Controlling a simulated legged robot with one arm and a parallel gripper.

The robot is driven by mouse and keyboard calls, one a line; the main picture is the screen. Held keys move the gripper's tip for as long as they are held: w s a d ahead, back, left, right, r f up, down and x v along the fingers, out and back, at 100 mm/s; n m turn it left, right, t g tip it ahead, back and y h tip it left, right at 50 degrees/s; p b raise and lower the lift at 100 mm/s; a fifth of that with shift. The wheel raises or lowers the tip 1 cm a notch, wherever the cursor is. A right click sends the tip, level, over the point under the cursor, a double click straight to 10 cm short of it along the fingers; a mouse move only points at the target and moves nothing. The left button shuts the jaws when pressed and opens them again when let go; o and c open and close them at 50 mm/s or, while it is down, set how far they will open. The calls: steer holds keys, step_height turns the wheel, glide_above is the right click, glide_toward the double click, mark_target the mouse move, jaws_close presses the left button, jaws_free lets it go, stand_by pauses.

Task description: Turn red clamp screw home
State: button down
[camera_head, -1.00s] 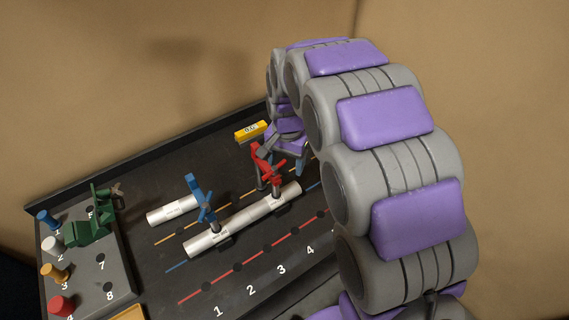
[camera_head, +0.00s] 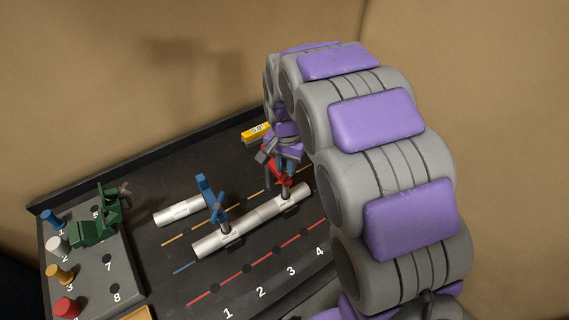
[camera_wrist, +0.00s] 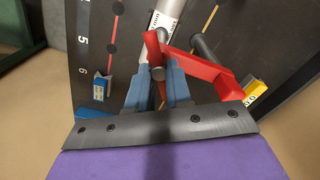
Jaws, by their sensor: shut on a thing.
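The red clamp (camera_head: 272,168) stands on the board at the right part of a white pipe (camera_head: 258,219). In the wrist view its red frame (camera_wrist: 205,70) runs to the right, and its screw with a red crossbar (camera_wrist: 153,48) lies between my gripper's fingers. My gripper (camera_wrist: 157,85) is shut on the screw from both sides. In the head view my gripper (camera_head: 285,160) is at the clamp and partly covers it. The lower end of the screw at the pipe is partly hidden in the wrist view.
A blue clamp (camera_head: 213,203) stands on the same pipe to the left. A shorter white pipe (camera_head: 178,211) lies behind it. A green clamp (camera_head: 97,220) and several coloured pegs stand on the left panel. A yellow block (camera_head: 256,133) sits behind my gripper.

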stand_by(0.3)
steer(key=shift+r+n+p, duration=0.15)
steer(key=shift+n+p, duration=0.7)
steer(key=shift+n, duration=0.15)
steer(key=shift+n+p, duration=0.95)
steer(key=shift+n, duration=0.85)
steer(key=c, duration=1)
jaws_free()
steer(key=shift+a, duration=0.1)
steer(key=shift+c, duration=0.2)
